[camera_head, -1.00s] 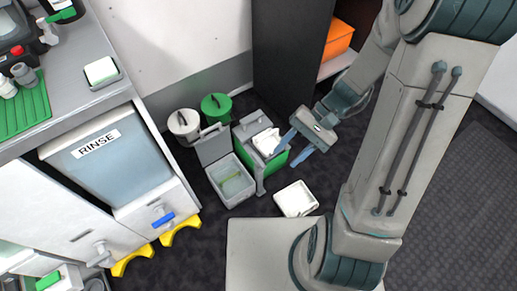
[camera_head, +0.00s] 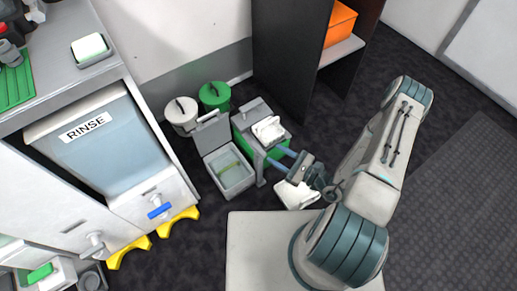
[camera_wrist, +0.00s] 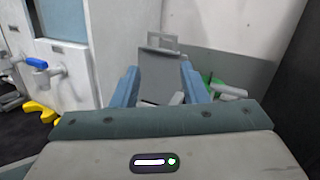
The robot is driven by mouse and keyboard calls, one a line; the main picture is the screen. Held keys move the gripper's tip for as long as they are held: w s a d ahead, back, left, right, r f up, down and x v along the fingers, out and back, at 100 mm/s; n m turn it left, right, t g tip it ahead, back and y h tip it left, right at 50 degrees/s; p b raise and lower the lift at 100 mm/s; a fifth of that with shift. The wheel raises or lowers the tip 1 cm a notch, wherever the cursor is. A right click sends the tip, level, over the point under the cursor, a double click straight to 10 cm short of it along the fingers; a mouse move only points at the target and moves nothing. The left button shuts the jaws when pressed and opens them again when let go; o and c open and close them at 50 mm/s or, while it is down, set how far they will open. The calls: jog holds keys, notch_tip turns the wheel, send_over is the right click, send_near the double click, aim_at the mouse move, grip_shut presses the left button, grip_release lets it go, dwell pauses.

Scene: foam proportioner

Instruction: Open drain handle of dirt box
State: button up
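No label reading dirt box is legible. A blue drain handle (camera_head: 159,211) sits on a valve at the foot of the tank labelled RINSE (camera_head: 105,140), and it also shows at the left of the wrist view (camera_wrist: 37,63). A second valve (camera_head: 95,241) is on the cabinet front to its left; its handle is not clear. My gripper (camera_head: 272,155) is low beside the grey and green bin (camera_head: 250,118), well right of the valves. Its two blue fingers are apart with nothing held between them. In the wrist view, a raised grey lid (camera_wrist: 160,72) shows beyond the fingers.
An open grey box (camera_head: 232,175) stands on the floor beside the bin. White (camera_head: 182,112) and green (camera_head: 214,96) round containers stand behind. Yellow feet (camera_head: 180,222) project below the cabinet. A dark shelf unit (camera_head: 290,60) stands behind. Dark floor is open between cabinet and boxes.

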aim_at(258, 147)
notch_tip(258, 147, down, 10)
jog(key=s+m+t+h+b, duration=0.1)
jog(key=s+m+t+h, duration=0.1)
jog(key=m+t+h, duration=0.3)
jog(key=shift+m+g+h, duration=0.3)
jog(key=shift+m+h, duration=0.1)
jog(key=shift+m, duration=0.3)
jog(key=b+x, duration=0.3)
jog(key=x, duration=1)
jog(key=shift+w+d, duration=0.1)
jog(key=shift+w, duration=0.15)
grip_shut()
